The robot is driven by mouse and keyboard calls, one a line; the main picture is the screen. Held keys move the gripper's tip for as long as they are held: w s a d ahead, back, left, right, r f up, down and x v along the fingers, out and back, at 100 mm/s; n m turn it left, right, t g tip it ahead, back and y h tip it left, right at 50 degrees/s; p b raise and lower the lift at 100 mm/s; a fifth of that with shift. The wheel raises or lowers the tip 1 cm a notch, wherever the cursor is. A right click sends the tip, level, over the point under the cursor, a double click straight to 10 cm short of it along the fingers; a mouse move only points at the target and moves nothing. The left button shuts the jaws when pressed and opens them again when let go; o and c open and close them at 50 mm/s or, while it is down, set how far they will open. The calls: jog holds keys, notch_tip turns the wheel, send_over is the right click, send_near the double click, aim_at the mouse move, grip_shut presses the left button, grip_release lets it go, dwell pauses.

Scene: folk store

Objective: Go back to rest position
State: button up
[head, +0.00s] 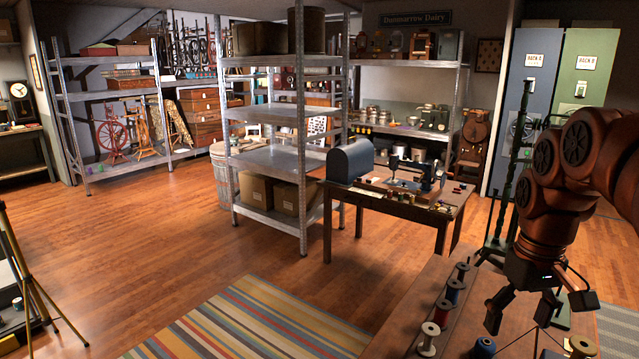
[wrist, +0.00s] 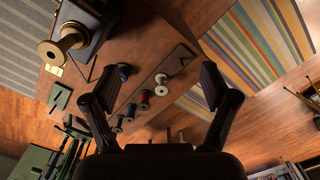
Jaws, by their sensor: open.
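My gripper (head: 522,312) hangs fingers down at the right of the head view, above a wooden table (head: 432,268). Its fingers are spread wide in the wrist view (wrist: 160,88), and nothing is held between them. A row of spools stands on the table below and left of it in the head view: a white one (head: 429,338), a red one (head: 454,290) and a blue one (head: 463,271). The white (wrist: 161,83) and red (wrist: 143,98) spools also show below the open fingers in the wrist view, apart from them.
A green rack (head: 500,218) stands close behind my arm. A sewing-machine table (head: 390,200) and metal shelves are farther off. Open floor and a striped rug (head: 235,325) lie left.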

jog(key=s+a+f, duration=0.6)
jog(key=s+a, duration=0.1)
jog(key=s, duration=0.3)
jog(key=s+a+f+m+g, duration=0.1)
jog(key=s+a+f, duration=0.6)
jog(key=s, duration=0.4)
